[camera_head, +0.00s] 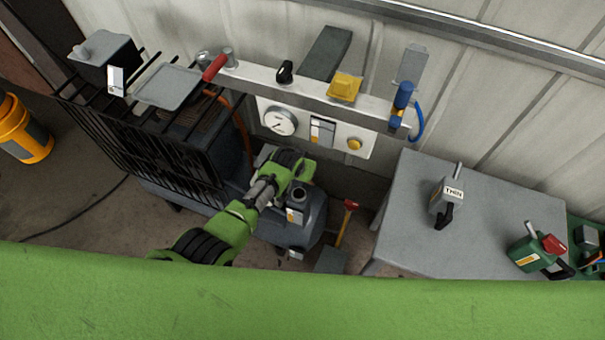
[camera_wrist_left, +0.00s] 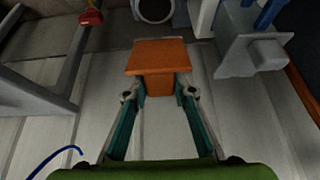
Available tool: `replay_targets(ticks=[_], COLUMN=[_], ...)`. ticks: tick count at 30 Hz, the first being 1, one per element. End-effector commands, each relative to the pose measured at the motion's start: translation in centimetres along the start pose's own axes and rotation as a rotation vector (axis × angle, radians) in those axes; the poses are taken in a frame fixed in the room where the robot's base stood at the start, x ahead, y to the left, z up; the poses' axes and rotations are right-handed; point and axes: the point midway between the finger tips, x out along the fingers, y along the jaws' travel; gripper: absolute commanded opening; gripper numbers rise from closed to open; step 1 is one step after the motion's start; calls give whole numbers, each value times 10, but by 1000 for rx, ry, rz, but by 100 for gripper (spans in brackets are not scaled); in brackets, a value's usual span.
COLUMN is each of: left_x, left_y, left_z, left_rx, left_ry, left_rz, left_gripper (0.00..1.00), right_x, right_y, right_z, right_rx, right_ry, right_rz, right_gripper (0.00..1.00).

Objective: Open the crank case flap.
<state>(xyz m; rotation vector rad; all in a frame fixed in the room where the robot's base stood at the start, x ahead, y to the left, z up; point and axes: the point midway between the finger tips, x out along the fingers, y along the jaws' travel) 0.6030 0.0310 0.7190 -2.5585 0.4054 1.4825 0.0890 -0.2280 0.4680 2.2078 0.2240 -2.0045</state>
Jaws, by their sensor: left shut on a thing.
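My left arm comes in from the lower left in the head view and its green wrist hangs over the grey machine (camera_head: 308,222) with a round dark port (camera_head: 298,191). Its fingers are hidden there. In the left wrist view my left gripper (camera_wrist_left: 160,94) has its two teal fingers shut on an orange-brown block (camera_wrist_left: 155,58) with a wide flat top. I cannot tell for sure whether this block belongs to the crank case flap. I cannot make out the flap itself in the head view. My right gripper is not in view.
A black cage (camera_head: 140,150) stands left of the wrist. Behind is a panel with a gauge (camera_head: 280,121) and a rail with a yellow block (camera_head: 345,86). A red-headed tool (camera_head: 346,218) leans right of the machine.

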Motion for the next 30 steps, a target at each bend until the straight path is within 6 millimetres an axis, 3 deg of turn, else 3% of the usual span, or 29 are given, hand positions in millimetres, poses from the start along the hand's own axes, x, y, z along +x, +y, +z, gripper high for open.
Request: replay_targets(ticks=[1, 7, 30], left_x=[1, 5, 8], left_y=[1, 1, 1], left_z=[-12, -18, -23], left_rx=[1, 0, 1], left_ry=[24, 24, 25], left_rz=[1, 1, 2], left_gripper=[0, 0, 0], right_x=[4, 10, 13], right_y=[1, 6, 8], right_z=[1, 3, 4], right_rx=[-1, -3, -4], right_ry=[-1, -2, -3], right_rz=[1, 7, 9], right_gripper=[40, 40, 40])
